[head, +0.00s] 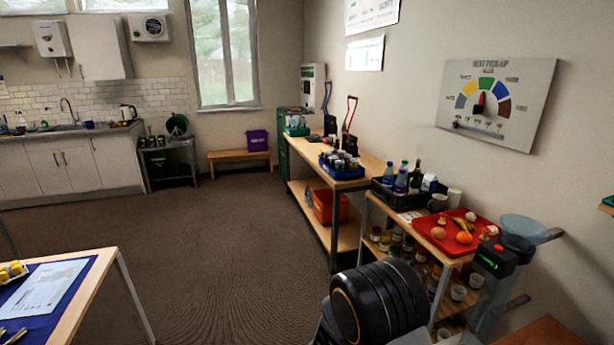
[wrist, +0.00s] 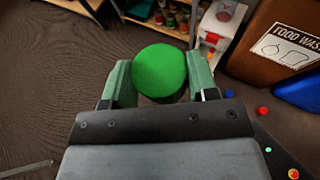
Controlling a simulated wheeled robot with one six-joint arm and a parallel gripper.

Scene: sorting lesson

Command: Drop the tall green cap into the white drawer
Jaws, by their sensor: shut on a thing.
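The tall green cap (wrist: 160,68) is in the wrist view, its round bright green top facing the camera. My gripper (wrist: 159,88) is shut on it, with one pale green finger at each side. The cap's lower part is hidden by the gripper body. The gripper is held above the floor, and I see nothing touching the cap from below. In the head view my black arm shows at the bottom, but the gripper and cap are not visible there. I cannot make out the white drawer in either view.
A red tray (head: 481,237) with food sits on the shelf unit at right. A long wooden bench (head: 368,165) runs along the right wall. A brown food waste bin (wrist: 268,50) stands at the wrist view's upper right. The middle floor (head: 210,240) is clear.

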